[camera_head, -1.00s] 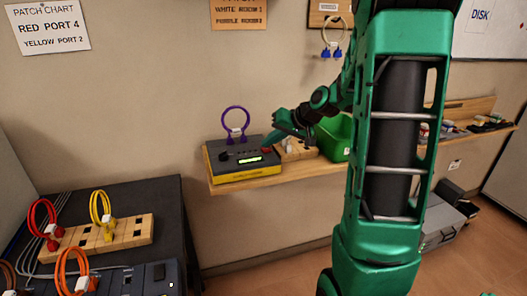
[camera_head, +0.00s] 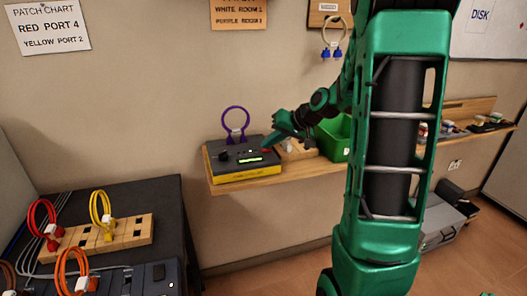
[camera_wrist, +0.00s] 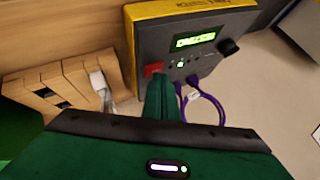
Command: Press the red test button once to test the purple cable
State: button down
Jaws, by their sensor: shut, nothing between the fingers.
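The cable tester (camera_head: 215,163), a dark box with yellow sides, sits on the wooden wall shelf; it also shows in the wrist view (camera_wrist: 150,42). The purple cable (camera_head: 236,111) stands as a loop plugged into it, and shows in the wrist view (camera_wrist: 212,99). The red test button (camera_wrist: 153,70) is right at my fingertips, partly covered by them. My gripper (camera_wrist: 160,80) is shut and empty, its tips over the button's edge; I cannot tell whether they touch it. In the head view my gripper (camera_head: 268,146) points down-left onto the tester. The green display (camera_wrist: 193,40) is lit, its text too blurred to read.
A wooden block (camera_wrist: 55,85) with a white plug lies beside the tester. A green bin (camera_head: 335,137) stands right of it on the shelf (camera_head: 225,188). Red, yellow and orange cables stand on the dark table (camera_head: 165,205) at lower left.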

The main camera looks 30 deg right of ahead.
aim_at(269, 151)
jog(key=shift+r, duration=0.75)
jog(key=shift+r, duration=2.5)
jog(key=s+a+f+g+h, duration=0.1)
jog(key=s+a+f+g, duration=0.1)
jog(key=s, duration=0.9)
jog(key=s+a+f+m+g+h, duration=0.1)
jog(key=s+f+g, duration=0.2)
jog(key=s, duration=0.9)
jog(key=s+a+f+g+h, duration=0.1)
jog(key=s+a+f+g, duration=0.1)
jog(key=s, duration=1)
jog(key=shift+a+f+g, duration=0.35)
jog(key=shift+f+g, duration=0.1)
jog(key=shift+g, duration=0.45)
